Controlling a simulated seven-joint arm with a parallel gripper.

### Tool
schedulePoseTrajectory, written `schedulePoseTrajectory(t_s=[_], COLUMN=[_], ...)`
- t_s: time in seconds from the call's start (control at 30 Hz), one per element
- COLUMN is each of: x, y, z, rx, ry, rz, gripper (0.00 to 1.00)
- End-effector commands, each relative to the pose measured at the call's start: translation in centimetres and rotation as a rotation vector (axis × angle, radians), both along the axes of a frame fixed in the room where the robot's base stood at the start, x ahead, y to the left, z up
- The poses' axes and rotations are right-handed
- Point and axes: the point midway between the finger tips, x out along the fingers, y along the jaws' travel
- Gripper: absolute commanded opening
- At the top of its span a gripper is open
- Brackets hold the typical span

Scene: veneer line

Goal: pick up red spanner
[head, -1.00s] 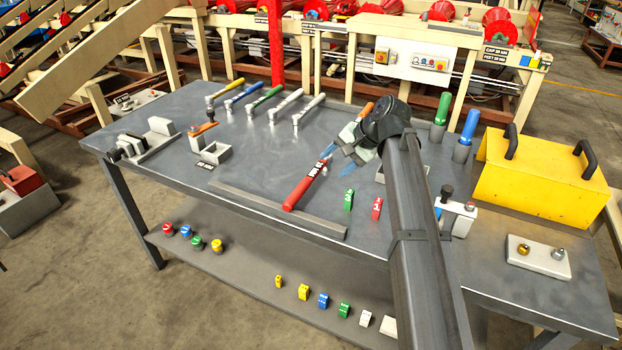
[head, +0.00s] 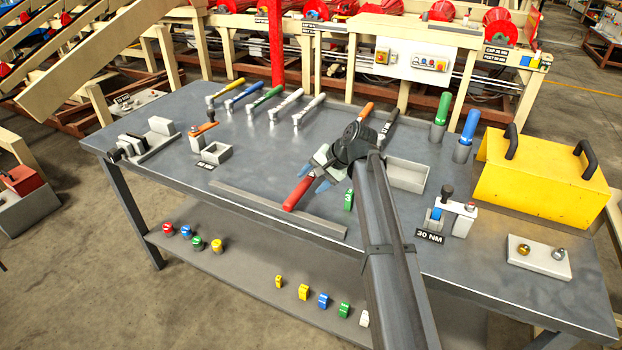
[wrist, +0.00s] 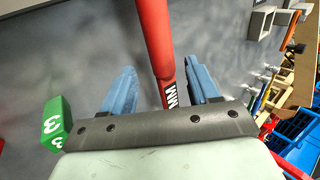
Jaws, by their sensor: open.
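The red spanner (head: 297,194) lies on the grey bench near its front strip, its red handle end pointing toward the front left. My gripper (head: 315,183) is over it and covers its far part in the head view. In the wrist view the red spanner (wrist: 153,35) runs between the two blue fingers of my gripper (wrist: 163,85), nearer the right finger. The fingers are open, with a gap on both sides of the handle. Contact with the handle cannot be told.
A green block marked 3 (head: 348,200) stands close beside my gripper, also in the wrist view (wrist: 55,125). A raised grey strip (head: 275,208) lies in front. A grey open tray (head: 408,174) is to the right. Several coloured-handled tools (head: 262,98) lie behind.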

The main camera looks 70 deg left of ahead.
Motion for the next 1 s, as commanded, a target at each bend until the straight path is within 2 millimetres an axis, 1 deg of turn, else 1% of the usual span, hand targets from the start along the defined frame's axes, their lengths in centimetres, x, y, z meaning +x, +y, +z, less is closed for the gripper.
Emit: schedulePoseTrajectory(t_s=[0.17, 0.3, 0.57, 1.0], x=[-1.6, -2.1, -2.2, -2.2], y=[0.9, 1.6, 1.6, 1.6], z=[-1.7, -2.9, -3.1, -3.1], rx=[-0.001, -0.001, 0.000, 0.000], ry=[0.000, 0.000, 0.000, 0.000], rz=[0.002, 0.001, 0.000, 0.000], gripper=[0.60, 0.60, 0.60, 0.18])
